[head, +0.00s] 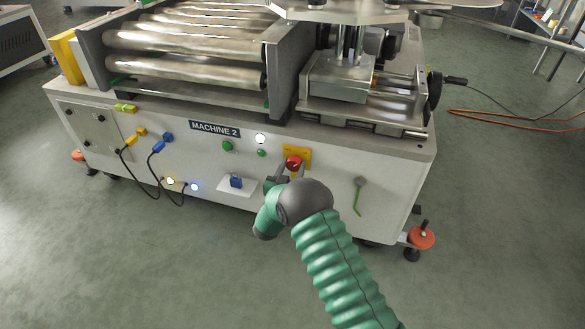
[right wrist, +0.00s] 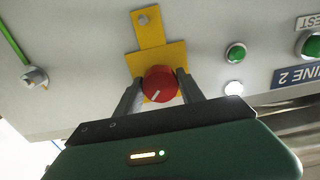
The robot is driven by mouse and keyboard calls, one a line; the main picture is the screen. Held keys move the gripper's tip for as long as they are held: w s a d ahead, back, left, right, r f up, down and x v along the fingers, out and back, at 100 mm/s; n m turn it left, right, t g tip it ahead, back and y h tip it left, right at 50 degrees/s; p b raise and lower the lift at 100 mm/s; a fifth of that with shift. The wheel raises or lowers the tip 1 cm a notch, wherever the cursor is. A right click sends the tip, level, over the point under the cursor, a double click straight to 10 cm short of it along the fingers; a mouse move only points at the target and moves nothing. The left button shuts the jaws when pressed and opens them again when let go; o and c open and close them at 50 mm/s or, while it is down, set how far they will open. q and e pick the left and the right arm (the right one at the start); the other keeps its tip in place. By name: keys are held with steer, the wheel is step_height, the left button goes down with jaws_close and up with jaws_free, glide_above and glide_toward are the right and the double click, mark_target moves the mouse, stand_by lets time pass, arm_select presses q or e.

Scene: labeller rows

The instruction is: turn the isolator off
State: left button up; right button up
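The isolator is a red round knob (head: 293,162) on a yellow plate (head: 304,153), on the front panel of the machine labelled MACHINE 2 (head: 214,129). In the right wrist view the red knob (right wrist: 160,84) has a white pointer line slanting toward the lower left of the picture. My right gripper (head: 284,172) is at the knob. In the right wrist view its two fingers (right wrist: 160,90) stand apart, one on each side of the knob. Whether they press on it is hard to see. My left gripper is not in view.
Green buttons (head: 228,146) and a white lamp (head: 260,138) sit left of the isolator. A blue padlock (head: 236,182) rests on a small white shelf. A green-handled valve (head: 359,195) is to the right. Yellow and blue plugs with black cables are further left.

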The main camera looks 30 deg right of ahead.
steer(key=c, duration=0.5)
